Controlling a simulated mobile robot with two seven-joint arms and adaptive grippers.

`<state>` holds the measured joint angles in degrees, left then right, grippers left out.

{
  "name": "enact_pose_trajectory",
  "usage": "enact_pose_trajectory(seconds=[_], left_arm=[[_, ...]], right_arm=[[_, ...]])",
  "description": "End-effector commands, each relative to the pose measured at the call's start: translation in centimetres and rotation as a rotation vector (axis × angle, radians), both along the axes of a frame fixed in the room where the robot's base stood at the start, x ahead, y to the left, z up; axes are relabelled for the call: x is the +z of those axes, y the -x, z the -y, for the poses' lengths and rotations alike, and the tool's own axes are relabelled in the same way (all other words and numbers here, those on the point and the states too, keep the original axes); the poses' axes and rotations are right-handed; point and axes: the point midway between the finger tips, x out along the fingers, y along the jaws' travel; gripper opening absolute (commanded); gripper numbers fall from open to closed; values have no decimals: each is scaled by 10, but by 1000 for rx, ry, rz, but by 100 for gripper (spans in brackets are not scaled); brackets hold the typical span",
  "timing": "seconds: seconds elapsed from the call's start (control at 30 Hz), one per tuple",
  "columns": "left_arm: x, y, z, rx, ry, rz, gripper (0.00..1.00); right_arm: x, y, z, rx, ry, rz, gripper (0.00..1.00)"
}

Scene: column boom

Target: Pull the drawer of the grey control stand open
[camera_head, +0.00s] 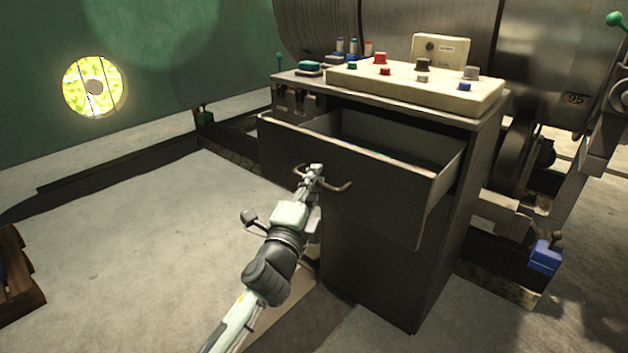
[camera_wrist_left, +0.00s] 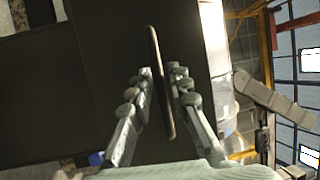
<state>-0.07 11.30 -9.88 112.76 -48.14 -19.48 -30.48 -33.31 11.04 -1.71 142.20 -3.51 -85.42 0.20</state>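The grey control stand (camera_head: 378,262) stands right of centre in the head view. Its dark drawer (camera_head: 350,180) is pulled well out, and its hollow inside shows from above. A bowed metal handle (camera_head: 338,188) sits on the drawer front. It also shows as a thin bar in the left wrist view (camera_wrist_left: 160,80). My left gripper (camera_head: 312,173) is at the left part of the handle. Its fingers (camera_wrist_left: 160,72) are close together on both sides of the bar and look closed on it. My right gripper is not in view.
A cream panel with coloured knobs (camera_head: 415,85) lies on top of the stand. A large metal drum (camera_head: 400,35) stands behind. A blue block (camera_head: 546,256) is at the lower right. A wooden pallet (camera_head: 16,270) is at the far left. Floor is clear left of the stand.

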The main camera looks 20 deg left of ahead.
Motion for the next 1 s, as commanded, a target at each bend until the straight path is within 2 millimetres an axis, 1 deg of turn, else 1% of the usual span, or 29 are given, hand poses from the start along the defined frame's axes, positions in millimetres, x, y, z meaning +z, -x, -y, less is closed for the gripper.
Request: enact_pose_trajectory(seconds=[0.23,0.37,0.47,0.7,0.8,0.9,1.0], left_arm=[[0,1,0,1,0,0,19],[-3,11,0,1,1,-2,19],[-7,29,1,1,2,-4,19],[-16,80,4,3,5,-5,19],[-18,97,4,3,4,-4,19],[-20,109,5,2,4,-3,19],[-21,116,5,2,1,-2,19]], right_arm=[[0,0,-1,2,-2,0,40],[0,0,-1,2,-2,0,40],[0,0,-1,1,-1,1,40],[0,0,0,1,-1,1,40],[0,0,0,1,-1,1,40],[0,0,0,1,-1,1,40],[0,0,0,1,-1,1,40]])
